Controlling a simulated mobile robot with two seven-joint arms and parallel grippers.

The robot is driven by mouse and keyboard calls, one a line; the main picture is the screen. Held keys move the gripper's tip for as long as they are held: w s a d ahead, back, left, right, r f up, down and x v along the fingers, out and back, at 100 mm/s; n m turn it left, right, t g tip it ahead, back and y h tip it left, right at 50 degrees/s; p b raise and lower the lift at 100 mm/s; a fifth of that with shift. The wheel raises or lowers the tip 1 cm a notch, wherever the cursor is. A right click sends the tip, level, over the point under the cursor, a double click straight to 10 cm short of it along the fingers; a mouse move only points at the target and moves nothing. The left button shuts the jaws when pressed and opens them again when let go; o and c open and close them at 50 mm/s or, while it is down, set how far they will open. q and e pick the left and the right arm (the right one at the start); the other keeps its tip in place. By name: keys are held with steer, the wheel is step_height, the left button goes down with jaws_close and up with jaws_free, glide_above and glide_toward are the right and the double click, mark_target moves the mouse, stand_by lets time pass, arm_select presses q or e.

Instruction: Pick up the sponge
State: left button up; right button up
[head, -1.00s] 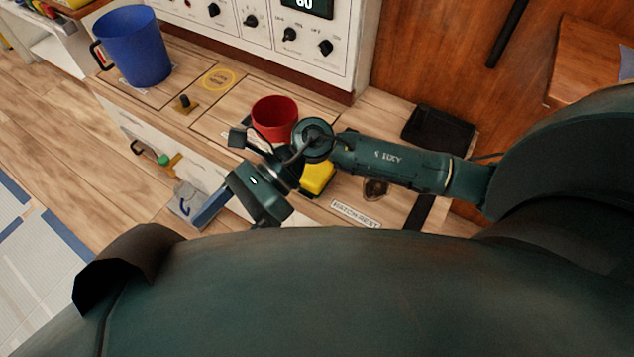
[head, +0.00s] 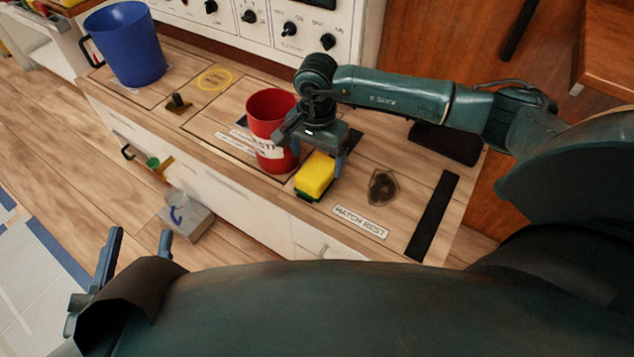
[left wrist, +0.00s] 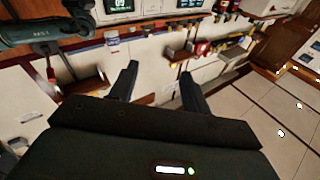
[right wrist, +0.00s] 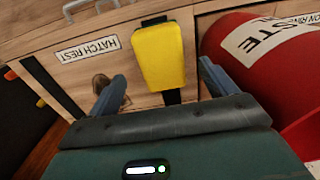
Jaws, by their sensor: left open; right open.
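The sponge (head: 316,174) is a yellow block with a dark green underside. It lies on the wooden counter just right of the red bin. In the right wrist view the sponge (right wrist: 160,55) sits ahead of the fingertips, roughly midway between them. My right gripper (head: 322,155) is open just above and behind it, fingers pointing down at the counter, and does not hold it. My left gripper (head: 140,240) is open and empty at the lower left of the head view, low and away from the counter.
The red bin (head: 270,125) stands close beside the right gripper; its label shows in the right wrist view (right wrist: 265,45). A blue mug (head: 128,45) stands at the back left. A "HATCH REST" label (head: 361,222), brown stain (head: 383,187) and black strip (head: 433,215) lie to the right.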

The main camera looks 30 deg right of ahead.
mark_target(317, 169)
steer(key=shift+f, duration=0.7)
step_height(317, 169, down, 5)
steer(key=b, duration=0.3)
steer(key=shift+w+d+r+b, duration=0.1)
steer(key=shift+r+b, duration=0.05)
steer(key=shift+b, duration=0.25)
arm_select(q)
steer(key=shift+d+n+t+h, duration=0.3)
steer(key=shift+d+h, duration=0.05)
steer(key=shift+h, duration=0.05)
arm_select(e)
steer(key=shift+r, duration=0.1)
steer(key=c, duration=1.1)
